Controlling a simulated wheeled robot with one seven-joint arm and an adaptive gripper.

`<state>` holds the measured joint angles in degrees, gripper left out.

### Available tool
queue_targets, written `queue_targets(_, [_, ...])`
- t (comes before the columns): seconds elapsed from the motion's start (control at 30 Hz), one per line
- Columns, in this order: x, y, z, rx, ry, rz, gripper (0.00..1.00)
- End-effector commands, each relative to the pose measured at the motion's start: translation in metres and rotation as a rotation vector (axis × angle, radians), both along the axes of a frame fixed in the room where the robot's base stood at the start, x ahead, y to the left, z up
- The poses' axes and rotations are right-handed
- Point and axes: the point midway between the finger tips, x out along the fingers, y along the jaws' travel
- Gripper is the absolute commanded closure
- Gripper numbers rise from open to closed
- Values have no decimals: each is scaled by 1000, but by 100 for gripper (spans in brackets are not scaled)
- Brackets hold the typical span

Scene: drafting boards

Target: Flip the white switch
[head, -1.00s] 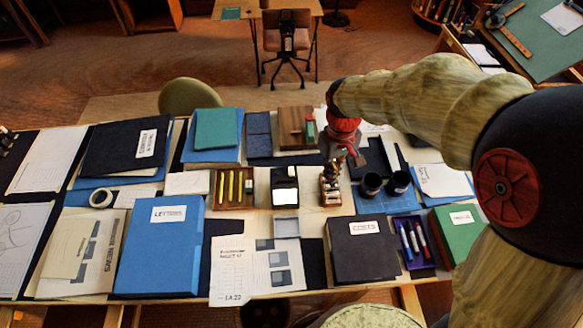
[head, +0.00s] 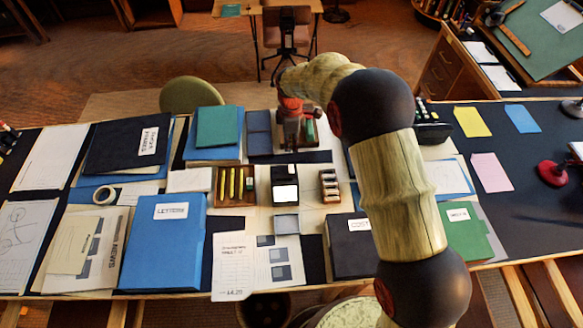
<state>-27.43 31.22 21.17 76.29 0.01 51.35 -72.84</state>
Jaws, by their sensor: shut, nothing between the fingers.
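The white switch (head: 286,193) is a bright white plate on the front of a small black box (head: 284,173) in the middle of the table. My gripper (head: 291,147) is shut and empty. It points down just behind the black box in the head view, over the area by the wooden box, and appears apart from the switch. The fingertips are small and dark, so their exact height above the table is hard to tell.
A wooden tray with yellow markers (head: 236,186) stands left of the switch, and a small wooden rack (head: 329,186) stands right. A small grey tray (head: 286,224) lies in front. A blue letters folder (head: 162,250) is at the left. My arm hides part of the table's right side.

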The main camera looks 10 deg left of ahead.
Motion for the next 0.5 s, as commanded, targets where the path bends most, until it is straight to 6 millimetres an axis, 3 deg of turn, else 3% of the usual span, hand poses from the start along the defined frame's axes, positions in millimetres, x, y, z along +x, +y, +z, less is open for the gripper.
queue_targets(0.5, [0,0,0,0,0,76,100])
